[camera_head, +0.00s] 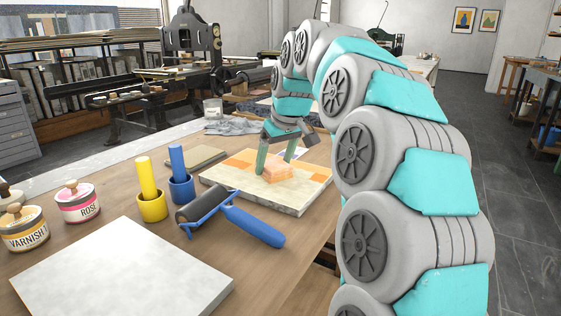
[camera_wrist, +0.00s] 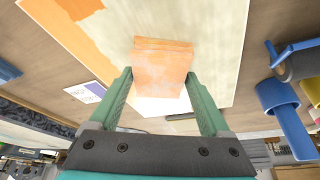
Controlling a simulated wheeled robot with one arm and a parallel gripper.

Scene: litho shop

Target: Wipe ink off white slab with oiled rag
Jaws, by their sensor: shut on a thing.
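A pale slab (camera_head: 300,203) lies on the wooden table, with orange ink patches (camera_head: 241,159) along its far side. In the wrist view the slab (camera_wrist: 215,25) shows orange ink (camera_wrist: 60,28) at the upper left and a pale bare area around the middle. My gripper (camera_head: 275,166) is over the slab, shut on an orange-stained folded rag (camera_head: 276,171). In the wrist view my gripper (camera_wrist: 158,75) has the rag (camera_wrist: 162,62) between its two green fingers. The rag appears to be on or just above the slab; contact is hard to tell.
A blue-handled roller (camera_head: 250,222) lies just in front of the inked slab. A yellow cup (camera_head: 153,206) and a blue cup (camera_head: 181,190) hold sticks. A clean white slab (camera_head: 125,270) is nearest. Tins (camera_head: 77,203) stand left. A grey cloth (camera_head: 232,126) lies behind.

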